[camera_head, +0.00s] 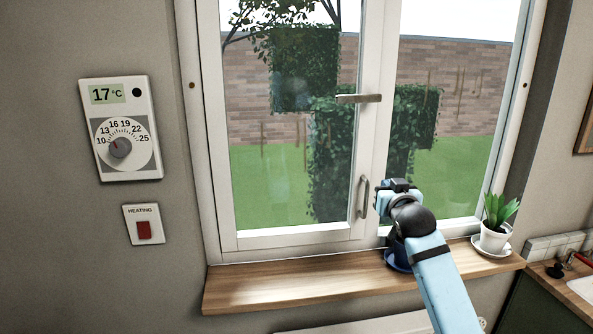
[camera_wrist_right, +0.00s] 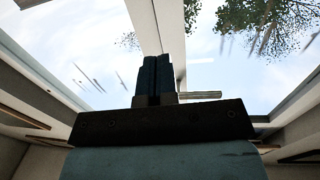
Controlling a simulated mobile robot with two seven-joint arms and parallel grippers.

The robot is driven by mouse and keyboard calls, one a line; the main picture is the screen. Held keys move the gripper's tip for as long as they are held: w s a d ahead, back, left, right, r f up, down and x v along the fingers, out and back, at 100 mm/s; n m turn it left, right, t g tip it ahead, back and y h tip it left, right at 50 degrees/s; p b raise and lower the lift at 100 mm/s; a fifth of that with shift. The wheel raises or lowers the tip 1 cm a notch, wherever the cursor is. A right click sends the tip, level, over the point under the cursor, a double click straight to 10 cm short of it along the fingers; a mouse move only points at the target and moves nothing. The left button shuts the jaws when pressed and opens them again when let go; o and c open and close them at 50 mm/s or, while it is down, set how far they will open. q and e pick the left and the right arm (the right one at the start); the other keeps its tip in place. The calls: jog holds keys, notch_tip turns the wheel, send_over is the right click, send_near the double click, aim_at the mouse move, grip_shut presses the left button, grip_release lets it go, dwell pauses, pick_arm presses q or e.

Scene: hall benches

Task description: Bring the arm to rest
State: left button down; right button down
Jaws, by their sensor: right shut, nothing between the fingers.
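My right arm reaches up from the lower right in the head view, over the wooden sill. My right gripper (camera_head: 377,194) is at the window, close to the lower vertical handle (camera_head: 363,197) and just right of it; I cannot tell whether they touch. In the wrist view the right gripper's fingers (camera_wrist_right: 159,62) are together with nothing between them, pointing up along the window frame. The upper handle (camera_head: 358,98) lies horizontal, and a bar like it shows beside the fingers in the wrist view (camera_wrist_right: 200,95). My left gripper is in neither view.
The window (camera_head: 295,241) looks closed. On the sill (camera_head: 290,287) stand a potted plant (camera_head: 494,239) at the right and a blue pot or saucer (camera_head: 395,259) partly behind my arm. A thermostat (camera_head: 121,130) and a heating switch (camera_head: 143,225) are on the left wall. The sill's left part is clear.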

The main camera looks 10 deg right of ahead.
jog(key=s+a+f+n+g+y+p, duration=0.2)
jog(key=s+a+f, duration=0.2)
jog(key=s+f, duration=0.6)
jog(key=s+a+f+n+g+y+p, duration=0.15)
jog(key=s+a+f, duration=0.35)
jog(key=f, duration=0.9)
jog(key=s+a+f+g+p, duration=0.1)
jog(key=s+f, duration=0.3)
jog(key=s, duration=0.5)
jog(key=s+a+f+g+y+p, duration=0.1)
jog(key=s+a+f, duration=0.2)
jog(key=s, duration=0.6)
jog(key=s+a+f+g+y+p, duration=0.1)
jog(key=s+f, duration=0.3)
jog(key=s, duration=0.4)
jog(key=shift+s+a+f+n+p, duration=0.35)
jog(key=shift+s+a+n, duration=0.1)
jog(key=shift+a, duration=0.25)
